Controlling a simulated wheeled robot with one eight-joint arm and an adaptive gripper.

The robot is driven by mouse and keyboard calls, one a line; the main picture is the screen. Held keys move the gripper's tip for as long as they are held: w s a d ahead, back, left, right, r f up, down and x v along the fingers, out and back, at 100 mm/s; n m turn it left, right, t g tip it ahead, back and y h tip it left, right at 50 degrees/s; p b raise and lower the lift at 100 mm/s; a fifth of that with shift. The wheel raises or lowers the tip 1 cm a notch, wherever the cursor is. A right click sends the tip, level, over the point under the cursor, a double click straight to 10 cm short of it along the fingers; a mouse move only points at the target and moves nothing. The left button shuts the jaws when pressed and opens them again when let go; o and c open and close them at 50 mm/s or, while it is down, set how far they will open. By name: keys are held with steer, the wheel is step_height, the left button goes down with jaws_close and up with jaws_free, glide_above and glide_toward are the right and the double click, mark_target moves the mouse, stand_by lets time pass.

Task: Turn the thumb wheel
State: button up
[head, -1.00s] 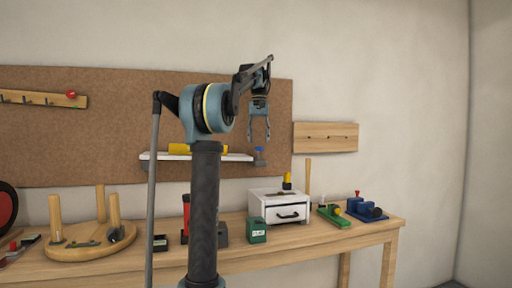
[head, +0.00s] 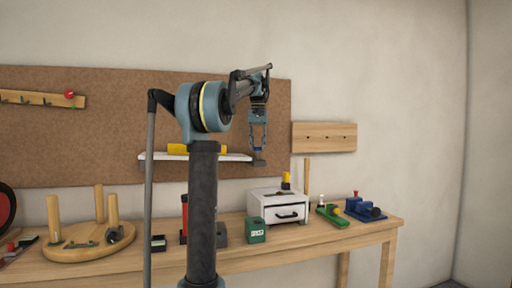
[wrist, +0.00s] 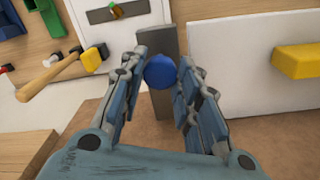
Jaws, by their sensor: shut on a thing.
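The thumb wheel is a small blue knob (wrist: 160,71) on a grey block (wrist: 171,45) at the right end of the white wall shelf (head: 215,156). In the head view the grey block (head: 259,162) shows just below my fingertips, and the wheel is mostly hidden between them. My gripper (head: 258,147) comes down from above, fingers pointing down. In the wrist view my gripper (wrist: 161,73) has its two fingers on either side of the wheel, shut on it.
A yellow block (head: 177,149) lies on the shelf, left of the wheel. Below, the workbench (head: 240,256) holds a white drawer box (head: 268,206), a green box (head: 255,236) and a blue vise-like tool (head: 365,208). A wooden rail (head: 324,137) is on the wall to the right.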

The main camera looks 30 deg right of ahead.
steer(key=shift+w+m, duration=0.1)
steer(key=shift+m, duration=0.2)
steer(key=m, duration=0.5)
steer(key=shift+w+m, duration=0.1)
steer(key=shift+m, duration=0.2)
steer(key=m, duration=0.3)
steer(key=shift+m, duration=0.3)
steer(key=m, duration=0.3)
steer(key=shift+m, duration=0.3)
steer(key=m, duration=0.4)
steer(key=shift+m, duration=2.4)
